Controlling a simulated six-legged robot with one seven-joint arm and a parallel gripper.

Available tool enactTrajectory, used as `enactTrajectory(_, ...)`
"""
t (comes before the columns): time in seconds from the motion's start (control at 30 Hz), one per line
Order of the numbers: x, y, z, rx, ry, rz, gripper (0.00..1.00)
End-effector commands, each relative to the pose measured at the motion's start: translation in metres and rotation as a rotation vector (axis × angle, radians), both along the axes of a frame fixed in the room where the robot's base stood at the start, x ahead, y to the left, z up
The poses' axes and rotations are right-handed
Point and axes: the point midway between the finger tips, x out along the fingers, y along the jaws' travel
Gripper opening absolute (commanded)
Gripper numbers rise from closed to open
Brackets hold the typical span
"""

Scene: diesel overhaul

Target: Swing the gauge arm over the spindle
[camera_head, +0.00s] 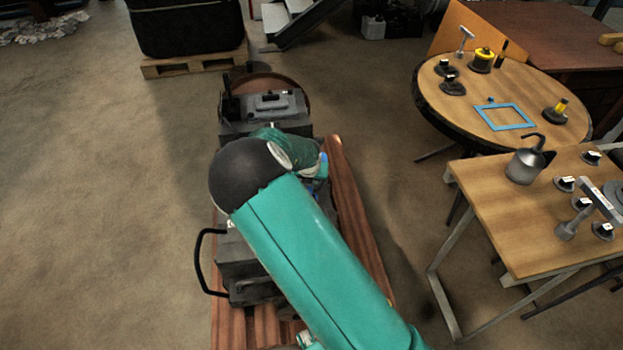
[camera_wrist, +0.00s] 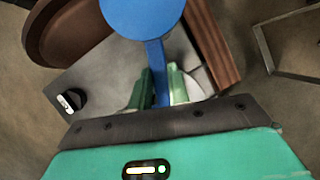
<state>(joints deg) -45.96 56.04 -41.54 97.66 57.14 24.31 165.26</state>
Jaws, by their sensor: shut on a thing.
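A blue arm (camera_wrist: 156,62) with a round blue disc (camera_wrist: 140,14) at its far end, which looks like the gauge arm, shows in the wrist view. My gripper (camera_wrist: 159,78) is shut on its narrow bar, one green finger on each side. The disc is cut off by the top edge. In the head view a small blue patch (camera_head: 322,166) shows at the end of my arm, whose links hide most of the grip. The grey machine (camera_head: 265,112) is under and behind my arm. I cannot make out the spindle in either view.
A reddish wooden base (camera_head: 355,215) carries the machine, with a black loop handle (camera_head: 202,262) at its left. A brown round part (camera_head: 292,88) is behind it. A round table (camera_head: 440,107) and a square table (camera_head: 490,205) with tools stand right. The left floor is clear.

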Motion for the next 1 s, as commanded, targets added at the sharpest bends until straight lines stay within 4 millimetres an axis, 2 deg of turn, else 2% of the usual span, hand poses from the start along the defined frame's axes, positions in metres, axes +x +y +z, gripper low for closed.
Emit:
enactTrajectory(0.33, 0.0019, 0.0056, 0.0007, 0.002, -0.002, -0.073, 0.00)
enactTrajectory(0.73, 0.0024, 0.0069, 0.0009, 0.004, -0.003, -0.082, 0.00)
enactTrajectory(0.77, 0.0024, 0.0069, 0.0009, 0.004, -0.003, -0.082, 0.20)
enactTrajectory(0.87, 0.0023, 0.0071, 0.0008, 0.004, -0.003, -0.083, 0.39)
enactTrajectory(1.0, 0.0021, 0.0061, 0.0005, 0.002, -0.002, -0.082, 0.40)
